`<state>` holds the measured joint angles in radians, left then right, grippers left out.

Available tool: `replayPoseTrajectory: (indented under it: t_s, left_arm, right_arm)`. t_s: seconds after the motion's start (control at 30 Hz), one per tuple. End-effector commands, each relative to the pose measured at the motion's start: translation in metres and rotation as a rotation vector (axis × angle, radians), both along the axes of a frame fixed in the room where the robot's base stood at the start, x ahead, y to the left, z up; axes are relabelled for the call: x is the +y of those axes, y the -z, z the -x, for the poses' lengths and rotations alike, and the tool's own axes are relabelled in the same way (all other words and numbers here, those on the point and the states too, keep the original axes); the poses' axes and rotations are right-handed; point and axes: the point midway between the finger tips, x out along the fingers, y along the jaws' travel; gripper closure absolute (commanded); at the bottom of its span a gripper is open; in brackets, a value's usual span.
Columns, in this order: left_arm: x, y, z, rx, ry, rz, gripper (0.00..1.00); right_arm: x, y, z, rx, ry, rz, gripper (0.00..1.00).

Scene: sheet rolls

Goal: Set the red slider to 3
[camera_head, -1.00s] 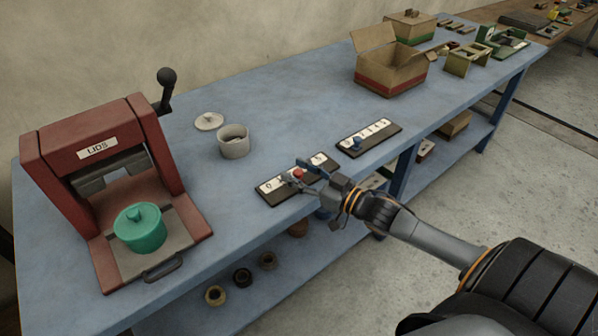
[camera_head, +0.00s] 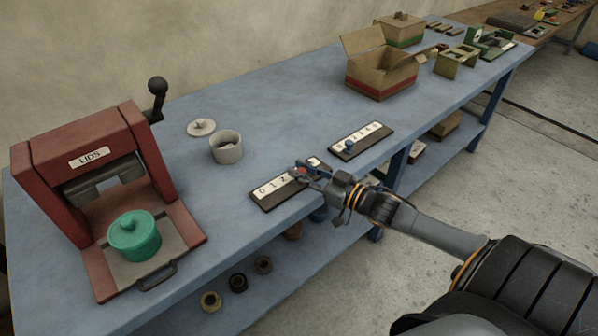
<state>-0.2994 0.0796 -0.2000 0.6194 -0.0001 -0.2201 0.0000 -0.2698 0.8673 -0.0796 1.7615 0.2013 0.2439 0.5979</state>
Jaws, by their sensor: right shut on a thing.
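The red slider (camera_head: 301,169) sits on a black scale plate (camera_head: 262,204) with white number fields, at the front edge of the blue table. The figures 0, 1 and 2 show to the left of the slider. The figures under and beyond my gripper are hidden. My right gripper (camera_head: 303,171) is shut on the red slider, low over the plate, with its arm coming in from the right. Which figure the slider stands at cannot be read. My left gripper is not in view.
A second scale plate with a blue slider (camera_head: 349,147) lies just behind to the right. A red press (camera_head: 90,150) with a green lidded pot (camera_head: 134,236) stands at left. A grey pot (camera_head: 226,148) and a lid (camera_head: 201,127) lie behind. An open carton (camera_head: 381,75) stands farther back.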

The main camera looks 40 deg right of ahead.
Motion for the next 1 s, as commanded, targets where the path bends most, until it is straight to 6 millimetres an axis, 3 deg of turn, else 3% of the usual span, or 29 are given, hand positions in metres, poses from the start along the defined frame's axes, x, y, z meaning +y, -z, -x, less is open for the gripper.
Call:
replayPoseTrajectory:
  t_s: [0.03,0.13,0.57,1.0]
  left_arm:
    - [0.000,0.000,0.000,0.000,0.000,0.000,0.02]
    - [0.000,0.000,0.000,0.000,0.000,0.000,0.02]
    - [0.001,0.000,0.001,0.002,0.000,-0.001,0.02]
    - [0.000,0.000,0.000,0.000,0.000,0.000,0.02]
  right_arm:
    - [0.000,0.000,0.000,-0.001,0.000,0.000,0.72]
    - [0.000,0.000,0.000,-0.001,0.000,0.000,0.54]
    - [-0.002,0.000,0.006,0.001,0.000,0.000,0.54]
    - [-0.023,0.001,0.066,0.004,0.000,0.000,0.54]
